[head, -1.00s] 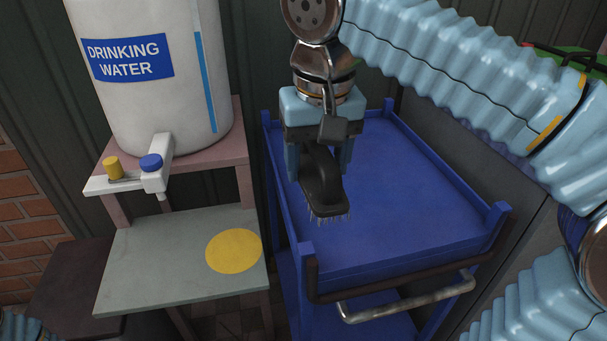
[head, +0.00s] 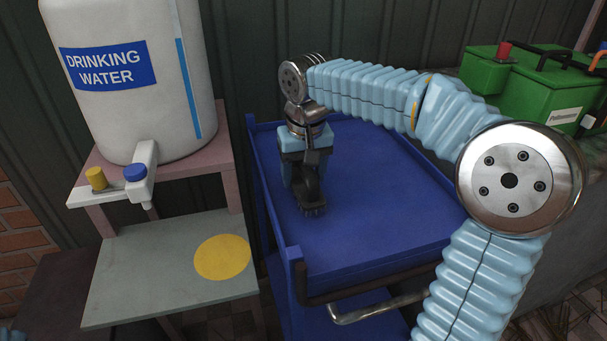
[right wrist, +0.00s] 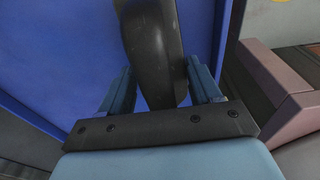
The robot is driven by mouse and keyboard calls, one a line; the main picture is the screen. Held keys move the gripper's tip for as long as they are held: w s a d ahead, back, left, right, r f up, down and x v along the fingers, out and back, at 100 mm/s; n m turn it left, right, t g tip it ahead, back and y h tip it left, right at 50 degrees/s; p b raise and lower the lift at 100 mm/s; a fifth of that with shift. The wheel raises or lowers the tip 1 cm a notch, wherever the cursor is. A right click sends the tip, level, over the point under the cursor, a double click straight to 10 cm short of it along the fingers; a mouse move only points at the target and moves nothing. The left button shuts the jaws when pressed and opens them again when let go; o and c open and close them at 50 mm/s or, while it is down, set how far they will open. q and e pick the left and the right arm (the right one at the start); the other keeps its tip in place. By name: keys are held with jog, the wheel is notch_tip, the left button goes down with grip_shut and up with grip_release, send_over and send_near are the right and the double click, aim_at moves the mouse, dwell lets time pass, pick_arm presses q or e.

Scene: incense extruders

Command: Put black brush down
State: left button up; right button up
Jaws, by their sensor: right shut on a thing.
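The black brush (head: 309,187) is in my right gripper (head: 303,178), bristles pointing down, over the left part of the blue cart's top tray (head: 390,215). The bristle tips look close to the tray surface; I cannot tell whether they touch it. In the right wrist view the brush (right wrist: 155,45) stands between the two blue fingers of my right gripper (right wrist: 160,90), with the blue tray behind it. My left gripper is not in view.
A white drinking water tank (head: 135,80) stands on a pinkish stand left of the cart. A grey shelf (head: 150,280) with a yellow disc (head: 222,257) is below. Green boxes (head: 530,85) are at the right. The tray is otherwise clear, with raised edges.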

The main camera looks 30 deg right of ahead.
jog(key=shift+f, duration=0.4)
jog(key=shift+f, duration=0.15)
jog(key=o, duration=1.2)
jog(key=r, duration=0.4)
jog(key=s+r, duration=0.1)
jog(key=r, duration=0.7)
jog(key=shift+s+a+r, duration=0.15)
jog(key=shift+s+a, duration=0.05)
jog(key=shift+s, duration=0.05)
